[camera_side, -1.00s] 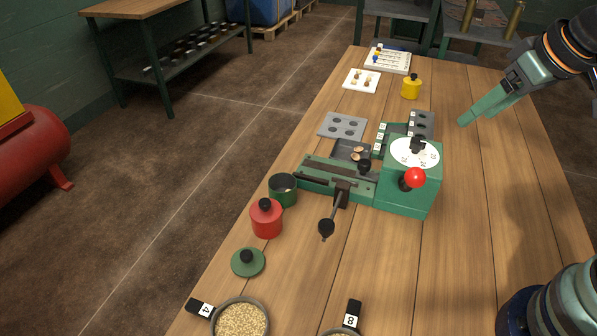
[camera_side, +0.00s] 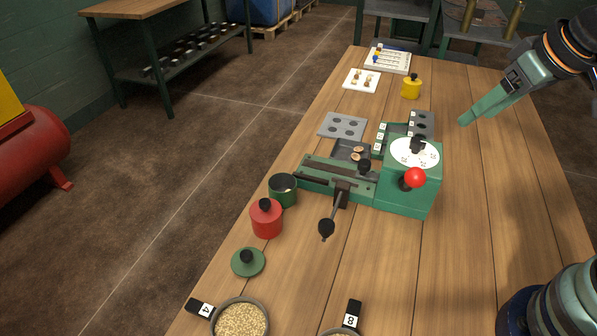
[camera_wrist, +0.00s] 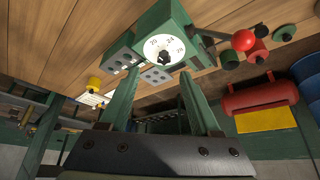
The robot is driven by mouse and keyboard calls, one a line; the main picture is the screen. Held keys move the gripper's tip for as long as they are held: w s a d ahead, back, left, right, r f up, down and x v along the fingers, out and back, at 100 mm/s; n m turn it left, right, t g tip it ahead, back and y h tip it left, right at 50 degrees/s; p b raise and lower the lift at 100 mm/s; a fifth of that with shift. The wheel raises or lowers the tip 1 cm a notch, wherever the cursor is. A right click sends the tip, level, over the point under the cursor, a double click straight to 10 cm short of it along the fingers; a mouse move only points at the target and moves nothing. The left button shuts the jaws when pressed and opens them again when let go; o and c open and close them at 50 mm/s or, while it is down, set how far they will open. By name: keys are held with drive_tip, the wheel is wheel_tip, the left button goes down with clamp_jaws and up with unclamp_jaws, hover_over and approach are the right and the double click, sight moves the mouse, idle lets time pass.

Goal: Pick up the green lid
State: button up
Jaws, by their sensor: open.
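The green lid (camera_side: 248,263), a round disc with a black knob, lies flat on the wooden table near its left edge. A green round shape at the right of the wrist view (camera_wrist: 287,33) looks like the same lid. An open green pot (camera_side: 284,190) stands farther back, beyond a red lidded pot (camera_side: 266,218). My gripper (camera_side: 465,121) is over the right side of the table, far from the lid. In the wrist view its two fingers (camera_wrist: 160,85) stand apart with nothing between them.
A green machine (camera_side: 407,182) with a white dial and red ball handle stands between my gripper and the lid, its black-ended lever (camera_side: 327,227) reaching forward. Bowls of grain (camera_side: 240,319) sit at the front. A yellow pot (camera_side: 411,87) stands behind.

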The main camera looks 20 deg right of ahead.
drive_tip(key=m+g, duration=0.6)
drive_tip(key=m, duration=1.2)
hover_over(247, 253)
drive_tip(key=f, duration=1.8)
drive_tip(key=shift+s+d, duration=0.15)
drive_tip(key=shift+s, duration=0.05)
drive_tip(key=shift+w+f, duration=0.2)
drive_tip(key=shift+f, duration=2.4)
clamp_jaws()
